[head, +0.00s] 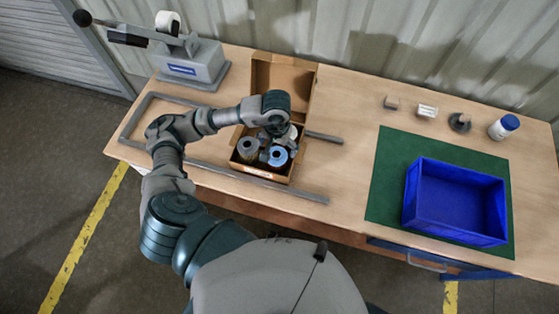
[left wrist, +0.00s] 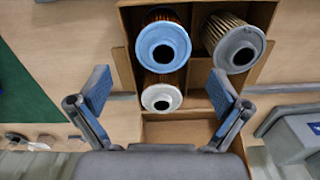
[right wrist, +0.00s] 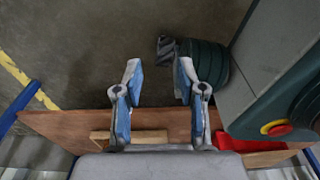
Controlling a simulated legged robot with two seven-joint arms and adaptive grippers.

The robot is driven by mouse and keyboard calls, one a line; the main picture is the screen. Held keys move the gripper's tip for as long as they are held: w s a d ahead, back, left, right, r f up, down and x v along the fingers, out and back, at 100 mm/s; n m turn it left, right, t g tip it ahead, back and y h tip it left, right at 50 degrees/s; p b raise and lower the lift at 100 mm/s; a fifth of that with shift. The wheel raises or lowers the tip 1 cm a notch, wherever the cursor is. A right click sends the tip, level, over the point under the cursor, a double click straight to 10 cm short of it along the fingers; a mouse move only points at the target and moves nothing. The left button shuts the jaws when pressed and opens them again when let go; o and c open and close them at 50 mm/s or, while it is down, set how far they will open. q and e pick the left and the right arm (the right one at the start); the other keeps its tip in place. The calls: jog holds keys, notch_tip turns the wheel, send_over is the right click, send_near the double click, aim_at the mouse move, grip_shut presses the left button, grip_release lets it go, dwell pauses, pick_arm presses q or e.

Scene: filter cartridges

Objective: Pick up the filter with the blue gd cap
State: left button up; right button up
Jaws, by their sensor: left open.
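The filter with the blue cap (head: 278,156) stands in an open cardboard box (head: 256,173) on the workbench. In the left wrist view the blue cap (left wrist: 163,46) is at the upper middle, a grey-capped filter (left wrist: 234,43) is to its right and a smaller white-capped filter (left wrist: 161,97) is just below it. My left gripper (left wrist: 158,92) is open over the box, its fingers apart on either side of the white-capped filter, holding nothing. In the head view the left hand partly hides the white-capped filter. My right gripper (right wrist: 153,78) is open and empty, over the floor by the bench.
A blue bin (head: 455,203) stands on a green mat (head: 388,178) at the right. A grey press (head: 190,66) is at the back left. Grey rails (head: 245,180) lie around the box. A white bottle with a blue lid (head: 503,127) and small parts stand at the back right.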

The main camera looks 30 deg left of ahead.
aim_at(277, 154)
pick_arm(q)
jog(key=f, duration=0.1)
jog(key=a+f, duration=0.1)
jog(key=f, duration=0.1)
jog(key=shift+w+a, duration=0.1)
jog(key=shift+a, duration=0.05)
jog(key=shift+a+f, duration=0.25)
jog(key=shift+f, duration=0.3)
jog(key=f, duration=0.1)
jog(key=d+f, duration=0.1)
jog(key=f, duration=0.1)
jog(key=shift+d+f+p, duration=0.25)
jog(key=shift+p, duration=0.15)
jog(key=shift+d+f, duration=0.25)
jog(key=shift+f, duration=0.15)
jog(key=shift+a, duration=0.35)
jog(key=c, duration=0.4)
jog(key=shift+a+f, duration=0.15)
jog(key=shift+a, duration=0.15)
jog(key=c, duration=0.8)
jog(key=shift+d, duration=0.1)
pick_arm(e)
jog(key=shift+s+a+r, duration=0.1)
jog(key=shift+s+a, duration=0.1)
jog(key=shift+s, duration=1.05)
